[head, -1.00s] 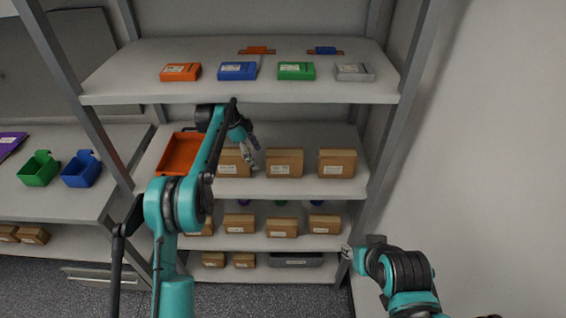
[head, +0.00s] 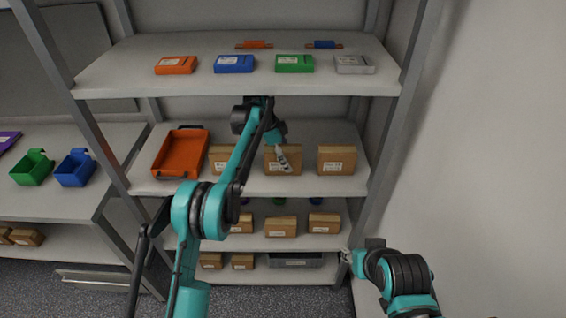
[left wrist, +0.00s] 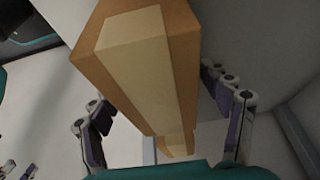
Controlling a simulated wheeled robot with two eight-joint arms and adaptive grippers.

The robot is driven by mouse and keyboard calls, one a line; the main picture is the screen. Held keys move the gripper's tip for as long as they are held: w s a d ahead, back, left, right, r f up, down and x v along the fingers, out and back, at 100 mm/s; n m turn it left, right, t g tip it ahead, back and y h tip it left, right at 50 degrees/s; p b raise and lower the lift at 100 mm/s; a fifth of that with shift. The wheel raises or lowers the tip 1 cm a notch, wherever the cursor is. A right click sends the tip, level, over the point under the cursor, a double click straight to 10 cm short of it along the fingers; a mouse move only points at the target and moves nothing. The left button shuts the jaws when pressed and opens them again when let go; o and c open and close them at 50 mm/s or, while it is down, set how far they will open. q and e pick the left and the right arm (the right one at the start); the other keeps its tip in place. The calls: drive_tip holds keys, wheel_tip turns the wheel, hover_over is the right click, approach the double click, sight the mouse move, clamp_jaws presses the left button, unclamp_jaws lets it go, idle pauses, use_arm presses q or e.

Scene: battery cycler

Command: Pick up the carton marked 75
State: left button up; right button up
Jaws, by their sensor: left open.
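Three brown cartons stand in a row on the second shelf: a left one (head: 221,160), a middle one (head: 293,166) and a right one (head: 337,160). Their white labels are too small to read, so I cannot tell which is marked 75. My left gripper (head: 281,160) is in front of and above the middle carton, covering part of its face. In the left wrist view a carton with a pale tape strip (left wrist: 140,70) lies between the spread fingers of my open left gripper (left wrist: 152,90). Whether they touch it is unclear. My right gripper (head: 346,256) is low at the right, its fingers too small to judge.
An orange tray (head: 183,154) sits left of the cartons. The top shelf board (head: 130,84) lies close above my left arm and carries several coloured boxes. Smaller cartons (head: 281,227) stand on the shelf below. A grey upright (head: 402,110) bounds the right side.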

use_arm(q)
drive_tip(key=shift+f, duration=0.3)
idle(0.6)
drive_tip(key=c, duration=1.7)
drive_tip(key=shift+c, duration=0.2)
drive_tip(key=shift+r, duration=0.15)
